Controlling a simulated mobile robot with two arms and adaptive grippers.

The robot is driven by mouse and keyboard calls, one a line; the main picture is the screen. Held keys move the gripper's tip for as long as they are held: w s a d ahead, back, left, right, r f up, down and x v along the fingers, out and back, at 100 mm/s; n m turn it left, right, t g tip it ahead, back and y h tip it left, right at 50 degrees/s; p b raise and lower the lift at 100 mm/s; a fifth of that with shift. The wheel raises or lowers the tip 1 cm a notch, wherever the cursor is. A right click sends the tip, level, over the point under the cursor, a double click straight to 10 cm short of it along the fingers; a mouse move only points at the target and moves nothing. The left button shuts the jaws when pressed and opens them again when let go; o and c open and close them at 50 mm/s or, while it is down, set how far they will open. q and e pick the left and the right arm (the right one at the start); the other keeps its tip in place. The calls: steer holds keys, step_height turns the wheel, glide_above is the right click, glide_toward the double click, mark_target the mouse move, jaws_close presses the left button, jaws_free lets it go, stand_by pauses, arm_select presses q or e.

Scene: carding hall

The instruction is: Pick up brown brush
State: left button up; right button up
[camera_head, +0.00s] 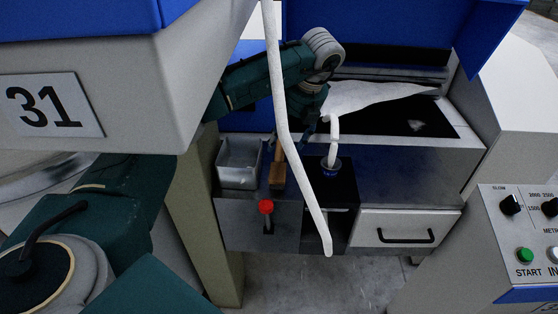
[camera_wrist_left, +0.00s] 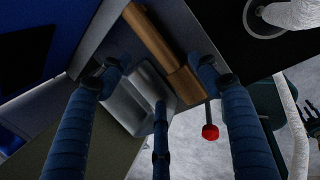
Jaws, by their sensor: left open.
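The brown brush (camera_head: 277,169) stands in the head view on the metal shelf, just right of a grey metal bin. In the left wrist view the brush (camera_wrist_left: 152,38) is a long brown wooden block lying between the fingertips of my left gripper (camera_wrist_left: 160,78). That gripper is open, with its dark blue fingers spread and nothing held. In the head view my left gripper (camera_head: 303,133) hangs above and slightly right of the brush, partly hidden by a white strand. I cannot tell whether a finger touches the brush.
The grey bin (camera_head: 238,164) is close beside the brush. A red knob (camera_head: 266,207) sticks out below it. A white strand (camera_head: 288,135) hangs in front. A cup-like holder (camera_head: 331,169) with white fibre stands to the right. A drawer (camera_head: 405,229) and control panel (camera_head: 524,235) lie further right.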

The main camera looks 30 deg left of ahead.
mark_target(277, 155)
arm_select(q)
steer(key=shift+a+f, duration=0.25)
steer(key=shift+f, duration=0.3)
steer(key=shift+w+a+f, duration=0.15)
steer(key=shift+f, duration=0.2)
steer(key=x, duration=0.1)
steer(key=p+x, duration=0.1)
steer(key=x, duration=0.2)
steer(key=shift+s+f+p, duration=0.15)
steer(key=shift+s+p, duration=0.1)
steer(key=shift+p, duration=0.15)
steer(key=shift+f, duration=0.3)
steer(key=shift+w+f, duration=0.1)
steer(key=shift+f, duration=0.05)
steer(key=c, duration=1.3)
steer(key=shift+c, duration=0.2)
arm_select(e)
step_height(277, 155, up, 2)
